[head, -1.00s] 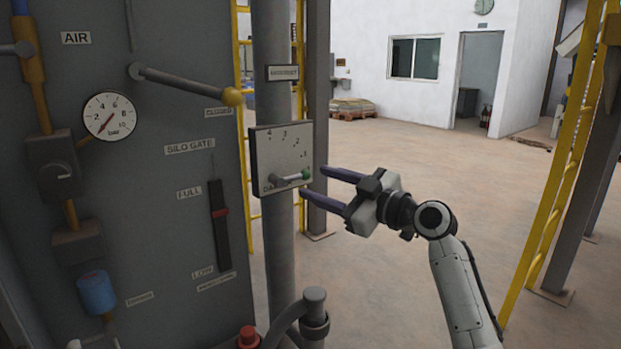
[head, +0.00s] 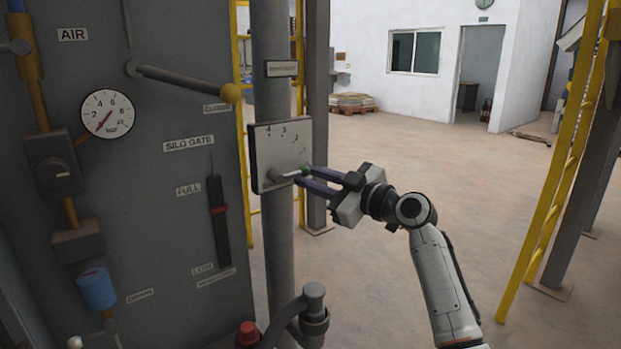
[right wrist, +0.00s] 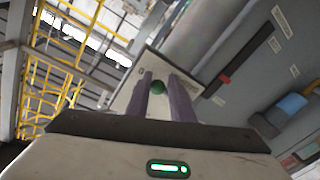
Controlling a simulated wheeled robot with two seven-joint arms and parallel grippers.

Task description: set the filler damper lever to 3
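The damper lever (head: 288,176) is a short grey handle with a green knob (head: 304,171) on a pale scale plate (head: 270,140) fixed to a grey post. It points right and slightly up, near the low end of the scale, by the 1. The marks 4, 3 and 2 run above it. My right gripper (head: 305,175) reaches in from the right with its dark fingers on either side of the knob. In the right wrist view the green knob (right wrist: 157,87) fills the narrow gap between the fingertips, which look closed on it. My left gripper is not in view.
A pipe elbow (head: 313,310) stands below. The floor to the right is open.

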